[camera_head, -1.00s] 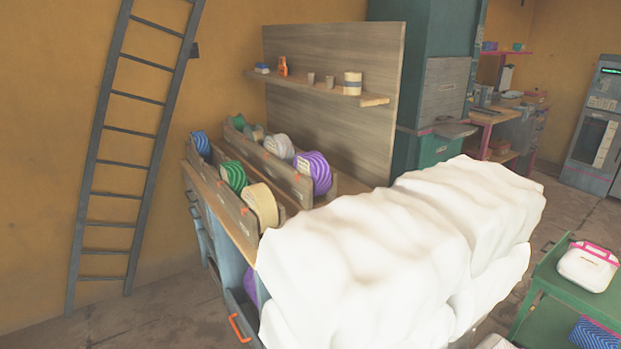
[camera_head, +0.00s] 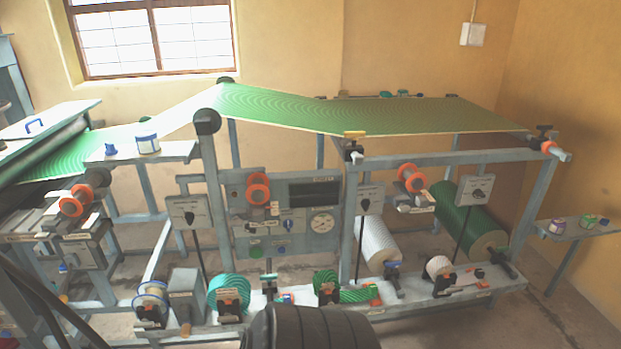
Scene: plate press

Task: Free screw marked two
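No marking "two" is legible, so I cannot tell which part is the screw marked two. The press frame (camera_head: 450,158) fills the view. It carries orange-and-grey knobs: one at the left (camera_head: 75,200), one on the central panel (camera_head: 258,190), one at right of centre (camera_head: 411,178) and one on the right end (camera_head: 550,147). Small dark clamps with orange parts sit along the lower rail, one by a teal roll (camera_head: 230,290) and one by a green roll (camera_head: 352,292). Neither gripper is visible.
A green patterned sheet (camera_head: 370,115) stretches over the top. A dark ribbed round shape (camera_head: 310,328) blocks the bottom centre. Side shelves at left (camera_head: 125,153) and right (camera_head: 570,229) hold small tins. Floor shows at the lower right.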

